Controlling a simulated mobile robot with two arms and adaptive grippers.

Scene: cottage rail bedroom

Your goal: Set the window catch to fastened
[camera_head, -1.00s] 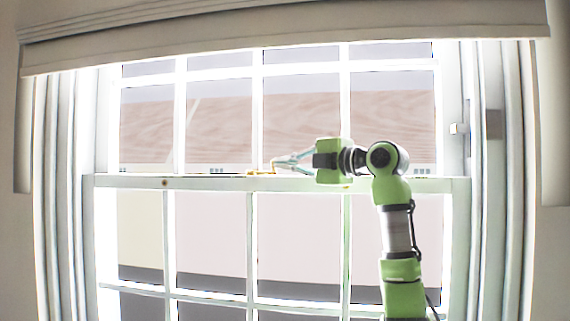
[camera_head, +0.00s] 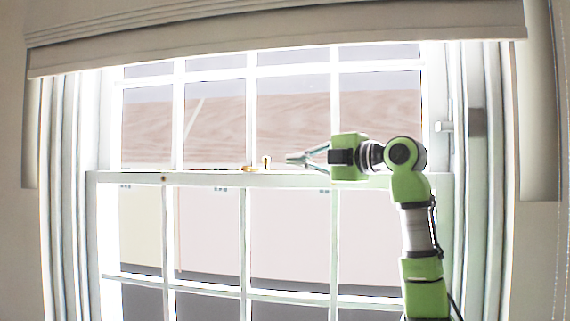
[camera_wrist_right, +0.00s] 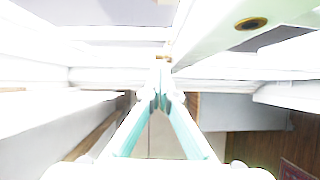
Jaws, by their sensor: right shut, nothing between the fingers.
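The window catch (camera_head: 258,165) is a small brass fitting on top of the sash meeting rail (camera_head: 210,179), near the middle of the window. A short knob stands up at its right end. My right gripper (camera_head: 290,159) is shut and empty, just to the right of the catch, with a small gap between the tips and the knob. In the right wrist view the closed fingers (camera_wrist_right: 161,68) point at a small brass bit of the catch (camera_wrist_right: 162,57), mostly hidden behind the tips. My left gripper is out of view.
A roller blind (camera_head: 280,35) hangs across the top of the window. A brass disc (camera_head: 163,178) is on the left of the rail, and a white fitting (camera_head: 443,126) is on the right frame. White glazing bars divide the panes.

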